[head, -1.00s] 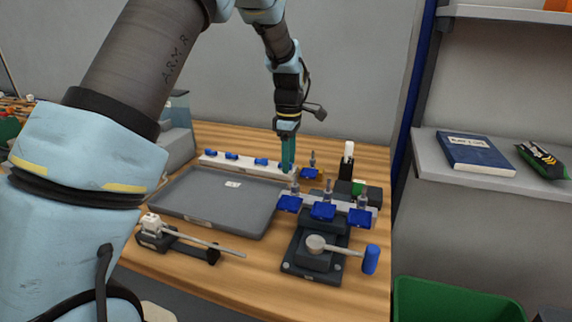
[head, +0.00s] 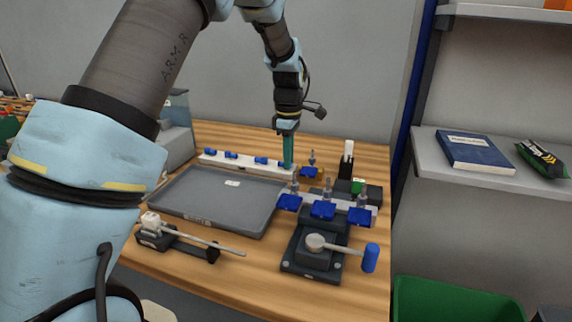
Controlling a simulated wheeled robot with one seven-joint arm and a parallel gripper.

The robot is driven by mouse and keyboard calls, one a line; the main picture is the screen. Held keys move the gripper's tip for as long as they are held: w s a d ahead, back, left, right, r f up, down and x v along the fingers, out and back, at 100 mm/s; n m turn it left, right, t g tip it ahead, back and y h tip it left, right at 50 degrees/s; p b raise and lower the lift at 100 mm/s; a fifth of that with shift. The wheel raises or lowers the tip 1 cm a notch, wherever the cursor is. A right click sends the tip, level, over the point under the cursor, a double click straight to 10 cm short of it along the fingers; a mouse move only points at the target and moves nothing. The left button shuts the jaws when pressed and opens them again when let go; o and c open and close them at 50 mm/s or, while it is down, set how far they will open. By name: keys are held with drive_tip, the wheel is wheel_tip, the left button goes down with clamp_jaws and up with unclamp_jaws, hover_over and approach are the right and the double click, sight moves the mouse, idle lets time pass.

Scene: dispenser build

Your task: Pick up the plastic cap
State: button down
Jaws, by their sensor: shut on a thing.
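My gripper (head: 288,165) points straight down at the right end of a white rail (head: 212,160) at the back of the bench. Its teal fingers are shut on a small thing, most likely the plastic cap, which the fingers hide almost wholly. Several small blue pieces, which look like caps, sit spaced along the rail to the left; the nearest blue piece (head: 260,161) is a short way from the fingers. I cannot tell whether the held thing still touches the rail.
A grey tray (head: 200,222) lies in front of the rail. To the right stand a blue block with a metal nozzle (head: 309,171), a fixture with several blue blocks (head: 323,210), and a black holder (head: 346,165). A lever press (head: 312,262) is at the front.

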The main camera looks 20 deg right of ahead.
wheel_tip(320, 180, up, 10)
drive_tip(key=b, duration=0.2)
idle(0.3)
drive_tip(key=c, duration=1.5)
unclamp_jaws()
clamp_jaws()
